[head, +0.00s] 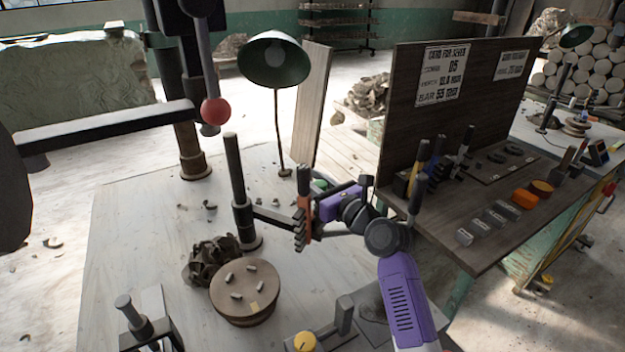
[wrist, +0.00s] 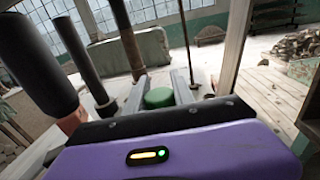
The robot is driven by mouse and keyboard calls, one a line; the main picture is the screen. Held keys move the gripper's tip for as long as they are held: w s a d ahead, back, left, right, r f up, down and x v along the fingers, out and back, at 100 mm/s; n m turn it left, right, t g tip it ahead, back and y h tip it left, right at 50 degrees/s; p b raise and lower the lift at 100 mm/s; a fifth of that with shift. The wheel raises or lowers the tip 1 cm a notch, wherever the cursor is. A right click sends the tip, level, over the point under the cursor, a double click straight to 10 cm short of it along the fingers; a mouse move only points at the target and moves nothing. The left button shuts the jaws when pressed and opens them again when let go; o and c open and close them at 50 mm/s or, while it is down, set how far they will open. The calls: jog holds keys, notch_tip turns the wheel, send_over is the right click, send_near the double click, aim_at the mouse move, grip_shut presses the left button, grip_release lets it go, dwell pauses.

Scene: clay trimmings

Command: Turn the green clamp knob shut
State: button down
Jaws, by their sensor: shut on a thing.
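The green clamp knob (wrist: 158,97) sits between the two grey fingers of my gripper (wrist: 158,88) in the wrist view. The fingers are closed on its sides. In the head view only a small part of the green knob (head: 320,184) shows behind my purple gripper (head: 321,190). A dark upright post (head: 235,170) with a sideways bar (head: 285,215) stands just left of the gripper. How the knob joins the clamp is hidden, and I cannot tell how far it is turned.
A green lamp (head: 274,60) stands behind. A dark sign board (head: 440,130) and tool bench are right.

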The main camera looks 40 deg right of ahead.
aim_at(326, 187)
jog(key=shift+y, duration=0.3)
jog(key=shift+a+r+n+y, duration=0.1)
jog(key=shift+a+n+y, duration=0.15)
jog(key=shift+n+y, duration=0.9)
jog(key=shift+a+n+y, duration=0.2)
jog(key=shift+n+y, duration=0.55)
jog(key=shift+y, duration=0.8)
jog(key=shift+s+a+n+g+y+p, duration=0.1)
jog(key=shift+a+n+g+y+p, duration=0.15)
jog(key=shift+n+y, duration=0.3)
jog(key=shift+n+g+y+p, duration=0.15)
jog(key=shift+n+y+p, duration=0.2)
jog(key=shift+y, duration=0.4)
jog(key=c, duration=1.1)
grip_release()
jog(key=shift+o, duration=0.2)
jog(key=shift+s, duration=0.1)
jog(key=v, duration=0.7)
jog(key=shift+s+d, duration=0.15)
jog(key=shift+s, duration=0.15)
